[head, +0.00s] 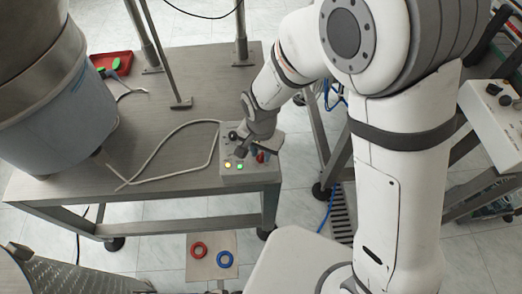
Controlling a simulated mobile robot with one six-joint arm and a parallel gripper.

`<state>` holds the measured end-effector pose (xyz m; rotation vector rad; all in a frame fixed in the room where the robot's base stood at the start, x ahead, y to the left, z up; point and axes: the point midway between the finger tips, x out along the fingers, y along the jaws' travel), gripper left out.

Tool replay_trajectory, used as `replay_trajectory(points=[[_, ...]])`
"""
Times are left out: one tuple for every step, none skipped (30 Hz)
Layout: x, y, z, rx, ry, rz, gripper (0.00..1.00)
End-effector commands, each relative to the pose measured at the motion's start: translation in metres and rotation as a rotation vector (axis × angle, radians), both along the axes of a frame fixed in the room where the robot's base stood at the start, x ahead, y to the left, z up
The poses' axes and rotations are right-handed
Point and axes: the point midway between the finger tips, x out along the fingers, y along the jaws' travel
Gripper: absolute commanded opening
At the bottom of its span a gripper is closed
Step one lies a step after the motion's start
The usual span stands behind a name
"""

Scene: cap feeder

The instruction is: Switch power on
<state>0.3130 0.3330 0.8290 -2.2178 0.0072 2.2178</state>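A grey control box (250,177) sits at the front right corner of the metal table. A cable runs from its left side. A lit yellow light (228,165) and a lit green light (240,167) show on its face. A red button (261,157) is to their right and a black knob (233,135) is at the upper left. My gripper (243,150) is right over the box's face, among the controls. I cannot tell whether it touches one. Its fingers are too small and partly hidden to show open or shut. Part of the face is hidden behind my gripper and wrist.
A large round metal feeder bowl (62,110) stands on the left of the metal table (185,190). Metal posts (169,60) rise behind. Another grey box (495,120) stands at right.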

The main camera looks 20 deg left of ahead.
Motion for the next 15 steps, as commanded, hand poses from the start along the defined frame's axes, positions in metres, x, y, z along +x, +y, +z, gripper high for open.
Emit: replay_trajectory(points=[[0.0, 0.0, 0.0, 0.0, 0.0, 0.0, 0.29], [0.0, 0.0, 0.0, 0.0, 0.0, 0.0, 0.31], [0.0, 0.0, 0.0, 0.0, 0.0, 0.001, 0.31], [0.0, 0.0, 0.0, 0.0, 0.0, 0.001, 0.31], [0.0, 0.0, 0.0, 0.0, 0.0, 0.001, 0.31], [0.0, 0.0, 0.0, 0.0, 0.0, 0.001, 0.31], [0.0, 0.0, 0.0, 0.0, 0.0, 0.001, 0.31], [0.0, 0.0, 0.0, 0.0, 0.0, 0.001, 0.31], [0.0, 0.0, 0.001, 0.0, 0.0, 0.001, 0.31], [0.0, 0.0, 0.003, 0.0, 0.0, 0.001, 0.31], [0.0, 0.0, 0.005, 0.001, -0.001, 0.001, 0.31], [0.0, 0.0, 0.01, 0.002, -0.002, 0.001, 0.31], [0.001, 0.001, 0.014, 0.003, -0.003, 0.001, 0.31], [0.001, 0.001, 0.018, 0.003, -0.003, 0.001, 0.31], [0.001, 0.001, 0.025, 0.004, -0.003, 0.001, 0.31]])
